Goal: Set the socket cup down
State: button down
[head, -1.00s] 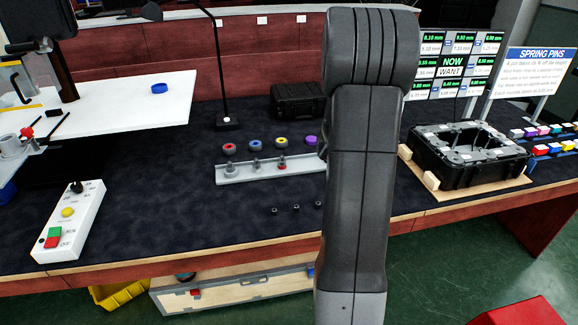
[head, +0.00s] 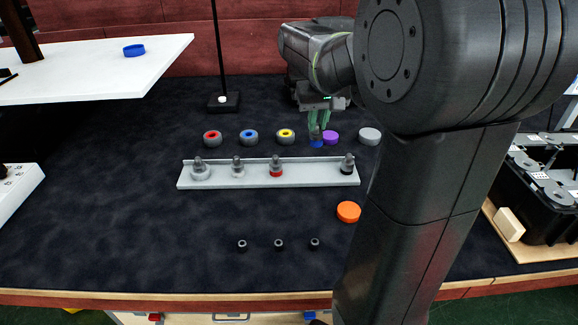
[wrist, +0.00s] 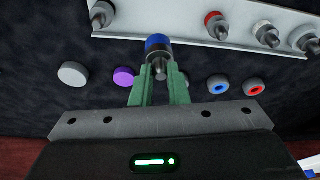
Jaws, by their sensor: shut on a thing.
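My gripper (head: 317,128) points down just behind the light grey rail, with its green fingers shut on the socket cup. The cup shows as a small blue patch (head: 316,143) under the fingertips in the head view. In the wrist view, my gripper (wrist: 160,70) holds the cup (wrist: 158,43), a grey metal body with a blue band and a narrow tip, beside the rail's edge. I cannot tell whether the cup touches the table.
Red (head: 212,138), blue (head: 249,137) and yellow (head: 285,136) ringed pieces stand behind the rail, with purple (head: 331,138) and grey (head: 369,136) discs. An orange disc (head: 348,212) and three small dark nuts (head: 278,245) lie in front. A black case (head: 545,185) stands right.

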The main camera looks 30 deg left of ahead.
aim_at(317, 146)
notch_tip(317, 146, down, 9)
jog(key=shift+s+f+b, duration=0.15)
jog(key=shift+f+b, duration=0.05)
jog(key=shift+b, duration=1.05)
jog(key=c, duration=1.1)
grip_release()
jog(key=shift+f, duration=0.1)
jog(key=p+v, duration=0.3)
jog(key=v, duration=0.9)
